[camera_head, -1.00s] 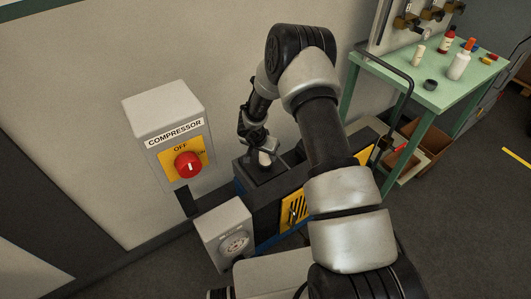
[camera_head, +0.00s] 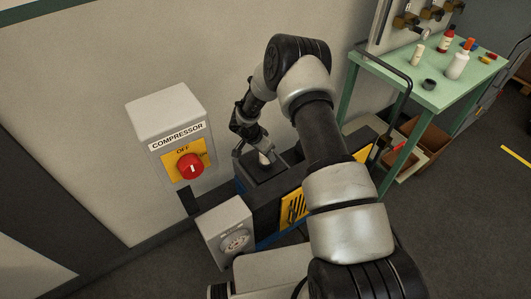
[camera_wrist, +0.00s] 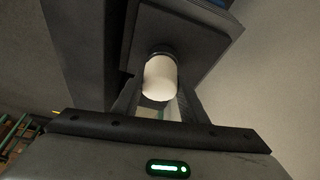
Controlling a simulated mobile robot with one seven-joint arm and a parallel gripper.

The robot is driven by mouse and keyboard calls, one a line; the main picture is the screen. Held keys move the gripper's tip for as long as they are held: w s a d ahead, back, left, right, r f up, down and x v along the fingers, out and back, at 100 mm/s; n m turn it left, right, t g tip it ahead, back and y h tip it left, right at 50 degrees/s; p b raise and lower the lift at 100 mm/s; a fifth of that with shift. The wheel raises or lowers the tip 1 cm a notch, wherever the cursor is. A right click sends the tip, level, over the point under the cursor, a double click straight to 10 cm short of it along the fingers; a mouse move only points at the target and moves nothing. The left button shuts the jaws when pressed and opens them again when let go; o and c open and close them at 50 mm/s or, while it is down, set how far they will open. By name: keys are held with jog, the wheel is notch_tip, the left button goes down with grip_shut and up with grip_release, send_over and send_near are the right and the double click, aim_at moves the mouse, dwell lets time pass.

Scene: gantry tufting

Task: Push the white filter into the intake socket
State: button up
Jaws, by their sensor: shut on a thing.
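The white filter (camera_wrist: 160,77) is a short white cylinder, seen close in the wrist view. One end meets a dark round ring, the intake socket (camera_wrist: 161,50), on the dark top of the machine; how deep it sits I cannot tell. It also shows small in the head view (camera_head: 264,159), above the machine's dark top. My gripper (camera_wrist: 158,97) is shut on the white filter, with one finger on each side. In the head view my gripper (camera_head: 262,152) reaches down at a slant, and the socket is largely hidden there.
A grey compressor box (camera_head: 172,137) with a red knob (camera_head: 190,166) is on the wall at left. A grey gauge box (camera_head: 226,233) stands in front of the machine (camera_head: 265,205). A green table (camera_head: 431,92) with bottles stands at right.

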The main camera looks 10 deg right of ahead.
jog(key=m+g, duration=0.1)
jog(key=m, duration=0.1)
jog(key=shift+f+m, duration=0.1)
jog(key=shift+m, duration=0.2)
jog(key=shift+m+g+h+b, duration=0.3)
jog(key=shift+m+g+b, duration=0.3)
jog(key=shift+m, duration=1.2)
jog(key=shift+m+g+b, duration=0.4)
jog(key=shift+m+b, duration=0.3)
jog(key=shift+m+g+b, duration=0.3)
jog(key=shift+m+b, duration=0.1)
jog(key=shift+m, duration=0.4)
